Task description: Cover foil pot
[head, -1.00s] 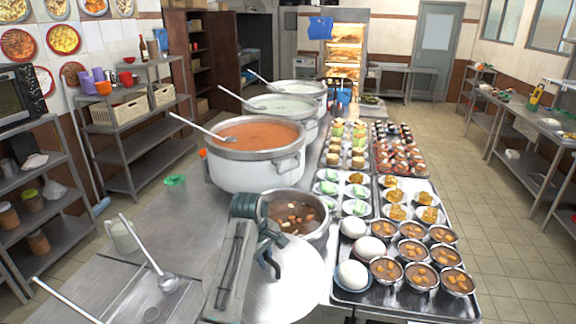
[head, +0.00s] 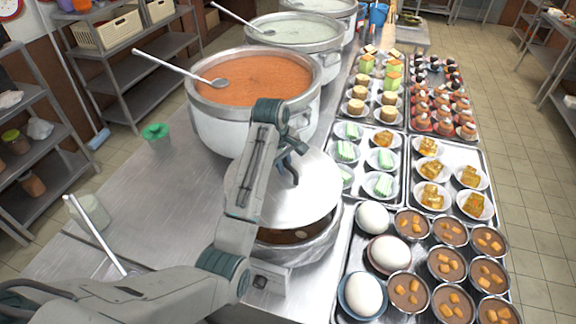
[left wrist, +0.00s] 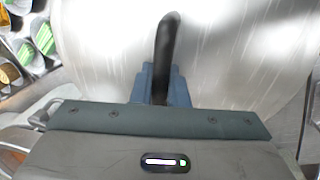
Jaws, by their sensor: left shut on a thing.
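The foil pot (head: 318,247) stands on the steel counter, with brown contents showing in a strip at its near side. A round silver lid (head: 318,200) is over the far part of the pot, offset to the back. I cannot tell whether the lid touches the rim. My left gripper (head: 291,160) is shut on the lid's dark upright handle. In the left wrist view, the handle (left wrist: 167,50) stands between the blue-grey fingers above the pale lid (left wrist: 230,60). My right gripper is not in view.
A large pot of orange congee (head: 262,80) with a ladle stands just behind the lid. A tray to the right holds white eggs (head: 373,217) and bowls of brown soup (head: 447,262).

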